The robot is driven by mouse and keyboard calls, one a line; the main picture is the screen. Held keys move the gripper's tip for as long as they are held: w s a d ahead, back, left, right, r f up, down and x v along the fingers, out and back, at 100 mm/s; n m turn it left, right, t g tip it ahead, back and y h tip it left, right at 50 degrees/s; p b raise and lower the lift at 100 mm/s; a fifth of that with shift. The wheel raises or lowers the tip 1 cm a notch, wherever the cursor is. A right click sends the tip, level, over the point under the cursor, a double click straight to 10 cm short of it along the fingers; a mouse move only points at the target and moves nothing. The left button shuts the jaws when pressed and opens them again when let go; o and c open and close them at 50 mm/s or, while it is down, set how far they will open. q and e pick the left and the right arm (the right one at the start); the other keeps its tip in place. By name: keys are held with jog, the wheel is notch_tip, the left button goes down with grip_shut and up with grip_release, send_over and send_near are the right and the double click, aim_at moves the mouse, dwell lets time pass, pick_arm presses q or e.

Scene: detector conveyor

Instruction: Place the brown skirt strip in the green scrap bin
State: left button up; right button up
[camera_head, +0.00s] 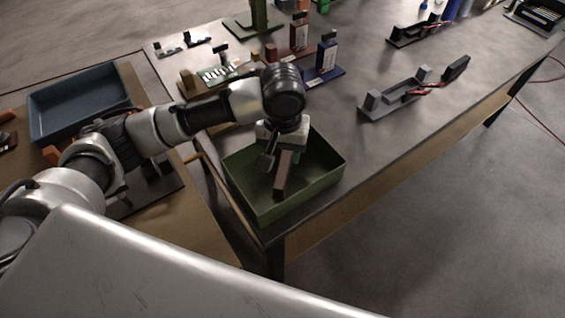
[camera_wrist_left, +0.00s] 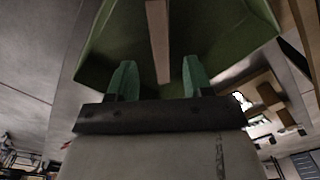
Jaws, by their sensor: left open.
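The green scrap bin (camera_head: 315,187) stands at the near left corner of the grey table. My left gripper (camera_head: 281,157) is over the bin, pointing down, with its jaws open. The brown skirt strip (camera_head: 281,178) shows just below the gripper, within the bin's outline. In the left wrist view, the strip (camera_wrist_left: 158,40) lies between the two green fingers (camera_wrist_left: 158,78), with a gap on each side, against the green bin (camera_wrist_left: 215,45). I cannot tell whether the strip touches the bin floor. My right gripper is not in view.
A blue-grey tray (camera_head: 78,100) sits on the wooden table at left. A grey bracket assembly (camera_head: 405,92) stands to the right, with bare tabletop between.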

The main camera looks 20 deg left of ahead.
aim_at(283, 169)
pick_arm(q)
notch_tip(283, 169, up, 5)
